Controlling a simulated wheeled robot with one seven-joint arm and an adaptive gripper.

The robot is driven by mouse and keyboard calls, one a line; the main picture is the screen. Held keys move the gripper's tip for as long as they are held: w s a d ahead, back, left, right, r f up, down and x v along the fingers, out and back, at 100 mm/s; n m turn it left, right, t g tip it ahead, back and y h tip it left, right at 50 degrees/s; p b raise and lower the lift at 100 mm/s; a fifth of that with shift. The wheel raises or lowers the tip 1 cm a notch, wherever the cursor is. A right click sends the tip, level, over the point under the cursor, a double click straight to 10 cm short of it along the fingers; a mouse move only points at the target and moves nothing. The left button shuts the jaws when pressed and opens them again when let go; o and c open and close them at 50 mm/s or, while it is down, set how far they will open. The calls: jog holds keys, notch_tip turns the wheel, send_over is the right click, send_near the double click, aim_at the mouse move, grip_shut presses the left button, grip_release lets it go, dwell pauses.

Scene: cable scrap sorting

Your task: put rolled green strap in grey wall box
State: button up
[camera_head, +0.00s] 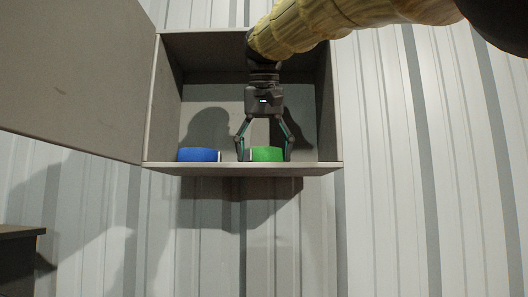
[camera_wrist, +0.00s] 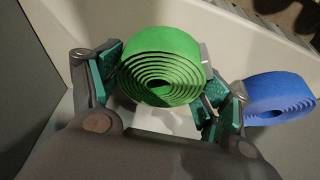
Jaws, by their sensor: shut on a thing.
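The rolled green strap (camera_head: 268,154) is inside the grey wall box (camera_head: 152,100), low at its front by the bottom edge. In the wrist view the strap (camera_wrist: 160,65) shows as a spiral roll between the green-padded fingers. My gripper (camera_head: 264,156) points down into the box and is shut on the strap, one finger on each side. The strap appears at the level of the box floor; whether it rests on it is hard to tell. The box is open at the front.
A rolled blue strap (camera_head: 198,154) sits in the box just left of the green one; it also shows in the wrist view (camera_wrist: 278,97). The box door (camera_head: 75,75) stands open to the left. A dark ledge (camera_head: 20,232) is at lower left. Free floor lies right of my gripper.

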aim_at(265, 152)
jog(key=o, duration=1.3)
jog(key=shift+f, duration=0.1)
jog(key=shift+c, duration=0.2)
jog(key=shift+r+p, duration=0.3)
jog(key=shift+r, duration=0.2)
jog(key=shift+s+r, duration=0.15)
jog(key=shift+s, duration=0.1)
jog(key=s+b, duration=0.2)
jog(key=shift+f+b, duration=0.25)
jog(key=shift+b, duration=0.15)
jog(key=shift+s+r+b, duration=0.1)
jog(key=shift+s+b, duration=0.8)
jog(key=shift+s, duration=0.25)
jog(key=s+b, duration=0.2)
jog(key=s, duration=0.5)
jog(key=shift+s+r, duration=0.15)
jog(key=shift+s, duration=0.15)
